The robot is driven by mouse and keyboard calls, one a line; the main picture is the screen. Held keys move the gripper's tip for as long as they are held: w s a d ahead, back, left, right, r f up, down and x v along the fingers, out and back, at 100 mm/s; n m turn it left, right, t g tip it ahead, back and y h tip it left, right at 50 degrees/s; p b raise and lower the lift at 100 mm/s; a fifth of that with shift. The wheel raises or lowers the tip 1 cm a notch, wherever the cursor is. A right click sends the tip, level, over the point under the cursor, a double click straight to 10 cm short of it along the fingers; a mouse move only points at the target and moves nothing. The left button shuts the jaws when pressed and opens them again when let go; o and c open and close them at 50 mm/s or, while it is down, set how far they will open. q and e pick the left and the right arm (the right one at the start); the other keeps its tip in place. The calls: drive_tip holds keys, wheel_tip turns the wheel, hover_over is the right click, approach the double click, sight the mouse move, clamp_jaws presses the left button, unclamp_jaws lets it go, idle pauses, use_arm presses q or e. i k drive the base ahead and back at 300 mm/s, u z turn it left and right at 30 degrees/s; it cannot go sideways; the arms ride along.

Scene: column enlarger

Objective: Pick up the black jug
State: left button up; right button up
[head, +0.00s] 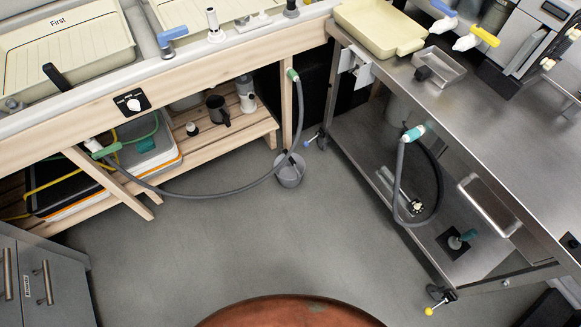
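The black jug (217,110) stands upright on the slatted wooden lower shelf (205,143) under the sink bench, left of the picture's middle. Its open top faces up and it looks empty, though the inside is dark. Neither of my grippers shows in the head view, so nothing is seen near the jug.
The bench edge (180,82) overhangs the shelf. A grey hose (215,194) hangs in front of the shelf, down by a grey bucket (289,170) on the floor. A steel trolley (470,130) stands at right. The grey floor (220,245) between is clear.

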sight(216, 105)
drive_tip(key=z, duration=0.2)
drive_tip(key=i, duration=1.7)
drive_tip(key=u, duration=0.15)
